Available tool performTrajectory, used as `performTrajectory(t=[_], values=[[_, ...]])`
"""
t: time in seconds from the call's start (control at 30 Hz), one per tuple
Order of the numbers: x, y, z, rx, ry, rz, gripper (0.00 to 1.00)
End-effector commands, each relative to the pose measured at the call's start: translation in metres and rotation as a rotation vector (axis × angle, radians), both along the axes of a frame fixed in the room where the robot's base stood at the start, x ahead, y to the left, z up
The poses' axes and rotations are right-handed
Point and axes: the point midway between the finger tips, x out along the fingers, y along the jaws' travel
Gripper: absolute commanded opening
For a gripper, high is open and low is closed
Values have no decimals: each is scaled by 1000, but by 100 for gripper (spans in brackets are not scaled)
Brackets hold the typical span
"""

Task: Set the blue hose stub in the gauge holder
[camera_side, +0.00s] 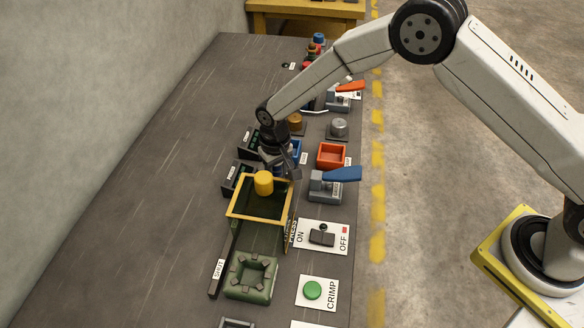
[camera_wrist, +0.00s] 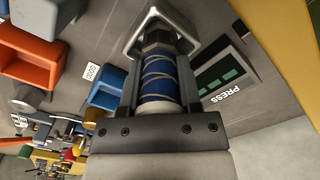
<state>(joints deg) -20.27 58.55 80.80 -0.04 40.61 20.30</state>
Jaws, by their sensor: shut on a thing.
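The blue hose stub (camera_wrist: 158,82), banded with pale rings and tipped with a dark metal nut, is between the jaws of my gripper (camera_wrist: 160,68) in the wrist view. My gripper is shut on it. The nut end is at a light grey square-rimmed holder (camera_wrist: 134,42), which looks like the gauge holder. Whether the nut is inside the rim or just above it, I cannot tell. In the side view my gripper (camera_side: 280,164) is low over the bench behind the yellow press frame; the stub and holder are hidden there.
A dark display marked PRESS (camera_wrist: 218,82) stands right of the stub. A blue bin (camera_wrist: 108,88) labelled GOOD and a red-orange bin (camera_wrist: 25,60) lie left. The yellow press frame (camera_side: 235,208) and a blue-handled clamp (camera_side: 340,174) stand close to my gripper.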

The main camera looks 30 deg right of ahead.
Motion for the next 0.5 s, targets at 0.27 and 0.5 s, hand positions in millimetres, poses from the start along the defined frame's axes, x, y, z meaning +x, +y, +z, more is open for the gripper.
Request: performTrajectory(t=[0.27,0.5], values=[[1,0,0,1,-2,0,0],[0,0,-5,0,-1,0,0]])
